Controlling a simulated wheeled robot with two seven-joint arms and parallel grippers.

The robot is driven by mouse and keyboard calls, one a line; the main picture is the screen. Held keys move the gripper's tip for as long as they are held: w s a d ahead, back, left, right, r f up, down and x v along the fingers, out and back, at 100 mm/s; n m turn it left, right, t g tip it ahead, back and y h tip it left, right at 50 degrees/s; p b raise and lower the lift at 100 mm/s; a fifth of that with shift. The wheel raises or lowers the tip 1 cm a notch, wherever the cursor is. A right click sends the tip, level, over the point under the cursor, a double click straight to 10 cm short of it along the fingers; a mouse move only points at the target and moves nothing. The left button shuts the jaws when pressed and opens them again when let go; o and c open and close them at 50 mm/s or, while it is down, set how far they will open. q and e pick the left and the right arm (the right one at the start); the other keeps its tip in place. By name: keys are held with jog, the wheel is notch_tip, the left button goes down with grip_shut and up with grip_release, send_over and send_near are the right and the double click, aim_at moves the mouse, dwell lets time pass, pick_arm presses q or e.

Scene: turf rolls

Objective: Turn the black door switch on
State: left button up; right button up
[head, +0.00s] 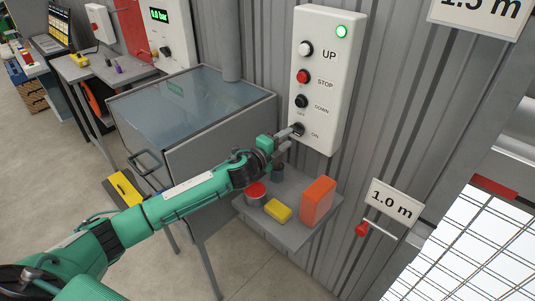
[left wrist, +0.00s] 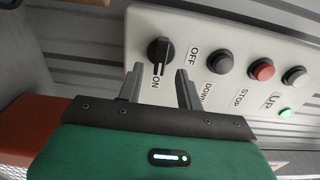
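The black door switch (head: 298,128) is a rotary knob low on a white control panel (head: 325,75), with OFF above it and ON to its right. In the left wrist view the black switch (left wrist: 160,50) shows clearly, and its raised handle lies in line with the ON label. My left gripper (head: 288,134) is at the switch. In the left wrist view my left gripper (left wrist: 160,75) is open, its two fingers apart on either side of the knob's near end, with no clear contact. My right gripper is not in view.
The panel has a lit green lamp (head: 341,31) and UP, red STOP (head: 303,77) and DOWN buttons. Below, a small shelf holds an orange box (head: 317,201), a yellow block (head: 278,210) and a red-topped can (head: 256,190). A glass-topped cabinet (head: 190,100) stands left.

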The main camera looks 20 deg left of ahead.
pick_arm(q)
jog(key=b+v, duration=0.2)
jog(key=v, duration=0.7)
jog(key=shift+s, duration=0.2)
